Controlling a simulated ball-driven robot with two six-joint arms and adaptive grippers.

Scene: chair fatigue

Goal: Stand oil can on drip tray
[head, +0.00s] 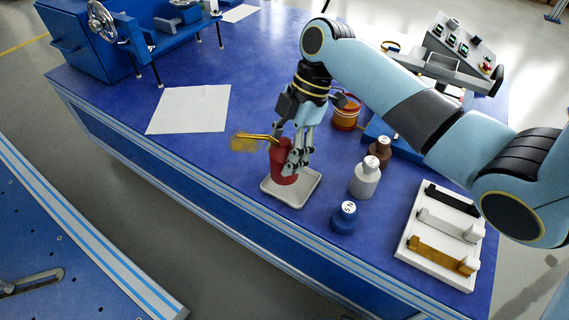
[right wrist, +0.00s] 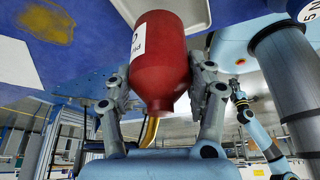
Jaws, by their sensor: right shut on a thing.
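The red oil can (head: 284,164) stands roughly upright with its base within the outline of the pale drip tray (head: 305,190). I cannot tell whether its base touches the tray. My right gripper (head: 299,155) is shut on the can, reaching down from above. In the right wrist view the red can body (right wrist: 163,62) sits between both fingers (right wrist: 165,88), with a white label on its side. A yellow spout (right wrist: 150,130) shows below it there. My left gripper (right wrist: 238,95) seems to show small in the right wrist view; its jaw state is unclear.
A blue bottle (head: 345,217), a white bottle (head: 365,179) and a brown bottle (head: 379,152) stand right of the tray. A white rack (head: 408,247) lies farther right. A yellow stain (head: 244,143) and a white sheet (head: 190,109) lie left. The table's front edge is close.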

